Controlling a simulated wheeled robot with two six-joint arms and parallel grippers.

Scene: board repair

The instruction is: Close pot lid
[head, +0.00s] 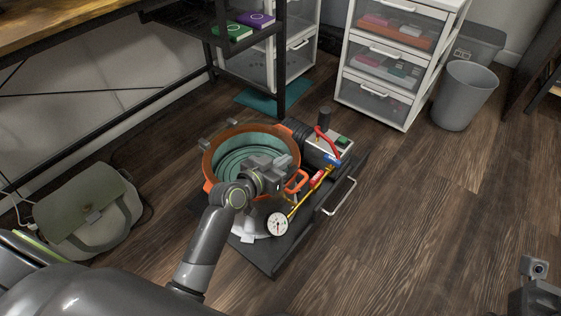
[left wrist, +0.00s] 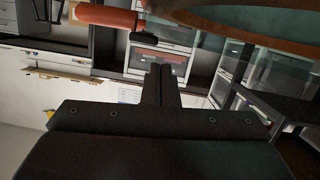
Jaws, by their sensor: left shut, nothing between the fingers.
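An orange-rimmed round pot (head: 208,163) with a ringed teal surface inside its rim stands on a dark wheeled-looking platform (head: 262,262) in the head view. I cannot tell where its lid ends and its body begins. My left gripper (head: 284,164) reaches over the near right part of the rim, shut and empty, beside an orange handle (head: 297,182). In the left wrist view its shut fingers (left wrist: 160,85) point past a brown rim with a teal face (left wrist: 268,18) and an orange handle (left wrist: 105,16). My right arm's end (head: 536,270) shows at lower right; its fingers are unclear.
A pump (head: 325,147) with red and yellow hoses and a round gauge (head: 277,225) crowd the pot's right side. A metal bar handle (head: 341,197) sticks out right. A green bag (head: 90,212) lies left. The floor right of the platform is clear.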

